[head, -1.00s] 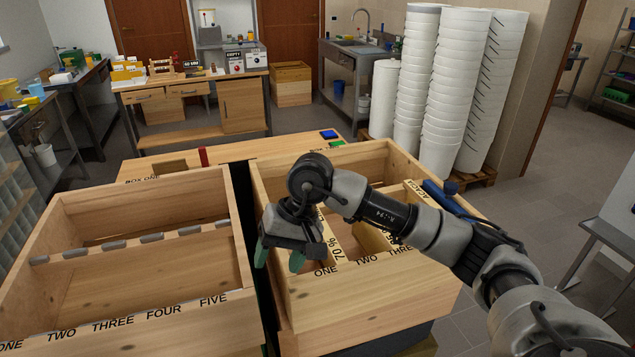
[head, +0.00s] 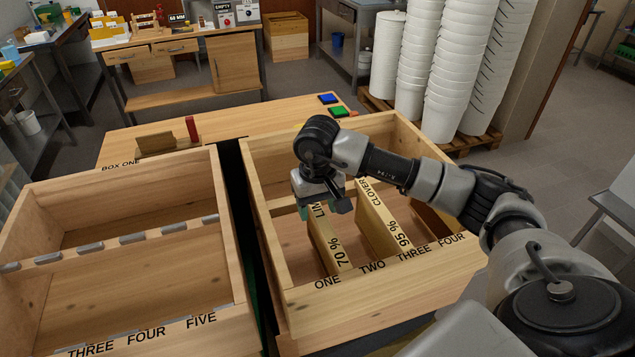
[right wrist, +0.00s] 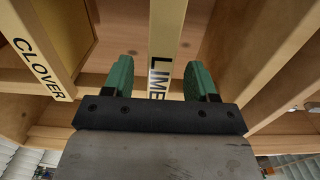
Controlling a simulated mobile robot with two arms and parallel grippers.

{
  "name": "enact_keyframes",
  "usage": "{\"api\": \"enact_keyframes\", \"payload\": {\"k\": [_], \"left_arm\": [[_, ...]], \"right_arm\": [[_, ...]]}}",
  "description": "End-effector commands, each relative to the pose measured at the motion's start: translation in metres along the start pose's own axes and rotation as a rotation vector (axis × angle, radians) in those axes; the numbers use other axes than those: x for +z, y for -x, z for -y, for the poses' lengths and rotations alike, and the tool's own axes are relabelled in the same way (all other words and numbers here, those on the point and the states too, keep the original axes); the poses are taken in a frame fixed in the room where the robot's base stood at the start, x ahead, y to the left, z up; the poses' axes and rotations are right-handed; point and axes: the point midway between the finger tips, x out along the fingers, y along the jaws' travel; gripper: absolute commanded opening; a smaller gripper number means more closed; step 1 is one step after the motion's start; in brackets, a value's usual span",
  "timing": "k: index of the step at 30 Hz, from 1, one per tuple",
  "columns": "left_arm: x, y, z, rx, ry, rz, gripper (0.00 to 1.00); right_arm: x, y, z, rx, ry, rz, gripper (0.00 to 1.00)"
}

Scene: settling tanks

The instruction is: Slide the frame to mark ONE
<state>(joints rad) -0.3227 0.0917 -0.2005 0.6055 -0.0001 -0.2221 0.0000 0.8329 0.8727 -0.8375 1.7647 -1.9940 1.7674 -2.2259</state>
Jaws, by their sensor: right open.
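The frame lettered LIME 70 % (head: 333,247) hangs in the right wooden box (head: 310,318), its near end between marks ONE and TWO on the front edge. The right wrist view also shows its LIME top bar (right wrist: 165,35). My right gripper (head: 320,208) is over the far part of this frame. In the right wrist view my right gripper (right wrist: 160,78) is open, its green fingers on either side of the bar with gaps. Contact is not visible. The frame lettered CLOVER 95 % (head: 384,225) is to the right, near TWO and THREE. My left gripper is out of view.
Another frame (head: 432,222) is partly hidden by my arm. The left box (head: 160,335) stands beside a dark gap. White bucket stacks (head: 455,75) stand beyond.

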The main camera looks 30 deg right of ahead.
Motion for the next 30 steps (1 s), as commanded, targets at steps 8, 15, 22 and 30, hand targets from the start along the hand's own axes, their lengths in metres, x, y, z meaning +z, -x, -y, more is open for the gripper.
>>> {"api": "enact_keyframes", "payload": {"k": [8, 15, 22, 30], "left_arm": [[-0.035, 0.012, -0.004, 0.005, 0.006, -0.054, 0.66], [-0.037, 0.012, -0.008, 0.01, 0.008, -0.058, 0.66], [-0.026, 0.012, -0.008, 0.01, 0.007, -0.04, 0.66], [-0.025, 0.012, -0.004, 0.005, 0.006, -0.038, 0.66]], "right_arm": [[0.0, -0.033, 0.001, -0.002, 0.0, 0.001, 0.57], [0.0, -0.04, 0.0, -0.001, 0.001, -0.001, 0.57], [0.0, -0.04, 0.0, -0.001, 0.001, -0.001, 0.44], [0.0, -0.04, 0.0, -0.001, 0.001, -0.001, 0.02]]}}
